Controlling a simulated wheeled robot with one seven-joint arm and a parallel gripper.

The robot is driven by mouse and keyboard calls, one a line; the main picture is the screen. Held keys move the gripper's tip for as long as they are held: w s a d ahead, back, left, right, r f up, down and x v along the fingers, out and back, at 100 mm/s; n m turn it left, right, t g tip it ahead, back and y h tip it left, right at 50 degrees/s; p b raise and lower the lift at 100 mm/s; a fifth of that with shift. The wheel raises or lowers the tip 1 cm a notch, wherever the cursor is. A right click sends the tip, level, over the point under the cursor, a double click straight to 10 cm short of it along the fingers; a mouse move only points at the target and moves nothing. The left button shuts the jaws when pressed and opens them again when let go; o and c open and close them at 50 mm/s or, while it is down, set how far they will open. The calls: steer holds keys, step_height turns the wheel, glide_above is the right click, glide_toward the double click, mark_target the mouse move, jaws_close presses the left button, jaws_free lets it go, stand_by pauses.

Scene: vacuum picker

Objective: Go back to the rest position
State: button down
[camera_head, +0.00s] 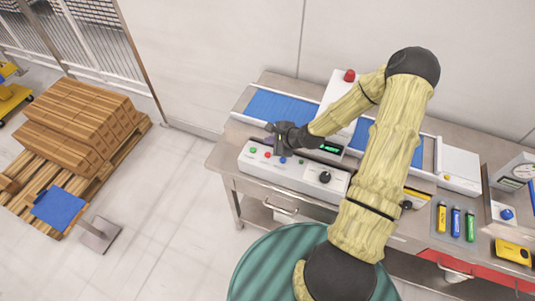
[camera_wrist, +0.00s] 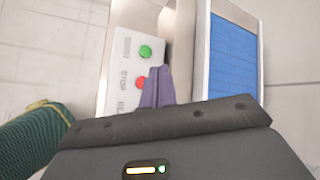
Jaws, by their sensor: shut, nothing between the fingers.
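My gripper (camera_head: 273,129) is at the left end of the bench, above the white control panel (camera_head: 258,161). Its fingers look shut and hold nothing. In the wrist view the gripper fingertips (camera_wrist: 157,72) reach over the same panel (camera_wrist: 122,40), close to a red button (camera_wrist: 142,82) and a green button (camera_wrist: 145,52). I cannot tell whether they touch the panel. My arm, in a yellowish cover, bends over the bench from the right. No marked rest position shows.
A conveyor with a blue belt (camera_head: 283,107) lies behind the panel. Stacked boxes (camera_head: 76,124) sit on a pallet at the left.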

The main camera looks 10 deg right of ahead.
stand_by(0.4)
steer(key=shift+s+a+n+g+b, duration=0.1)
steer(key=shift+s+n+g+b, duration=0.45)
steer(key=shift+n, duration=0.45)
steer(key=s+r+n+g+h+b, duration=0.2)
steer(key=s+r+n, duration=0.3)
steer(key=s+n, duration=0.4)
steer(key=s+r+n+g+h+b, duration=0.1)
steer(key=s+r+n+h+b, duration=0.2)
steer(key=s+r+n+b, duration=0.2)
steer(key=s+r+n, duration=0.1)
steer(key=s+n, duration=0.2)
steer(key=s, duration=0.2)
steer(key=shift+a+r+n+g+b, duration=0.3)
steer(key=shift+n+g, duration=0.05)
steer(key=shift+n, duration=0.05)
steer(key=shift+w, duration=0.1)
